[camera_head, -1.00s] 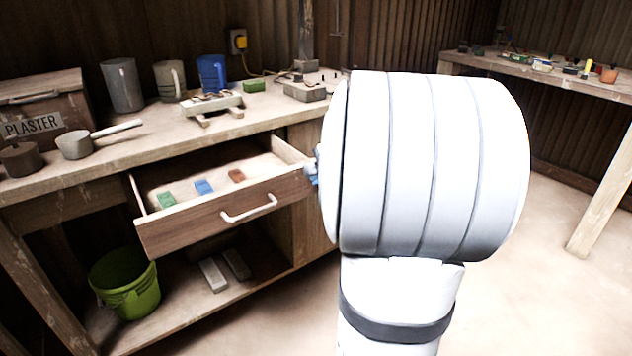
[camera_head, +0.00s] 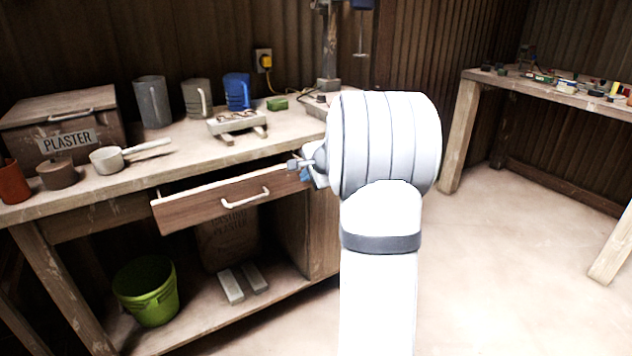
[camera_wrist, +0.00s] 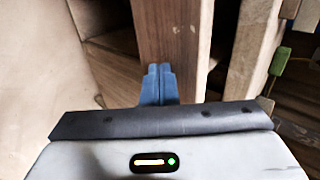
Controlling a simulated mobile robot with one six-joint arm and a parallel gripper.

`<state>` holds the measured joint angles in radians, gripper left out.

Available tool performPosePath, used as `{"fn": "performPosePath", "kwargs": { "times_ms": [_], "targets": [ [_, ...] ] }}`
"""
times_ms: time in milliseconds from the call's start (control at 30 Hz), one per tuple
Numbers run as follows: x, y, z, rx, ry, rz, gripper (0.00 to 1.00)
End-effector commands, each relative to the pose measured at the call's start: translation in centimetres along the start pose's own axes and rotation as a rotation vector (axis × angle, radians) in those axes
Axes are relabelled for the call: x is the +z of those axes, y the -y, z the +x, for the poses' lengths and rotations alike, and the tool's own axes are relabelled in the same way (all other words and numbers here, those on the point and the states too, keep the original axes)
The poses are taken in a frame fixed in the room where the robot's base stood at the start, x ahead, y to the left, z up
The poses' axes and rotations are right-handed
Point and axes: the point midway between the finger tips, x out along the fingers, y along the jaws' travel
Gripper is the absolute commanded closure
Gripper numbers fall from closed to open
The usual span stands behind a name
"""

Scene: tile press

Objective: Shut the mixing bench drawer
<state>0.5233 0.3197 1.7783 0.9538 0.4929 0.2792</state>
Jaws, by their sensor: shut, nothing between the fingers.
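The mixing bench drawer (camera_head: 195,211) has a brown wooden front with a pale bar handle (camera_head: 245,198). It stands partly out from under the bench top, with only a thin strip of its inside showing. My gripper (camera_head: 298,165) is shut and empty, at the right end of the drawer front. In the wrist view its blue fingers (camera_wrist: 158,84) are together against or very close to the brown drawer front (camera_wrist: 165,35); contact is not certain. My arm hides part of the bench's right end.
The bench top (camera_head: 190,160) holds a plaster box (camera_head: 62,112), a pan (camera_head: 107,160), several jugs and a green block (camera_head: 277,103). Below are a green bucket (camera_head: 147,290) and grey bars (camera_head: 231,286). The floor to the right is clear, up to another table (camera_head: 459,130).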

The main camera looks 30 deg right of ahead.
Motion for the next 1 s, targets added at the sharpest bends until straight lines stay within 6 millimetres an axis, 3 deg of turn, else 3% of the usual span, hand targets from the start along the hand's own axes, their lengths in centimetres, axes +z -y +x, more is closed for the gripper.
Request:
{"fn": "performPosePath", "kwargs": {
  "times_ms": [100,367,1000],
  "targets": [
    [0.1,1.9,1.6,0.002,0.002,-0.002,1.0],
    [0.1,4.1,4.1,0.0,0.001,-0.001,1.0],
    [0.1,4.5,4.9,0.0,0.001,-0.001,1.0]
  ]
}}
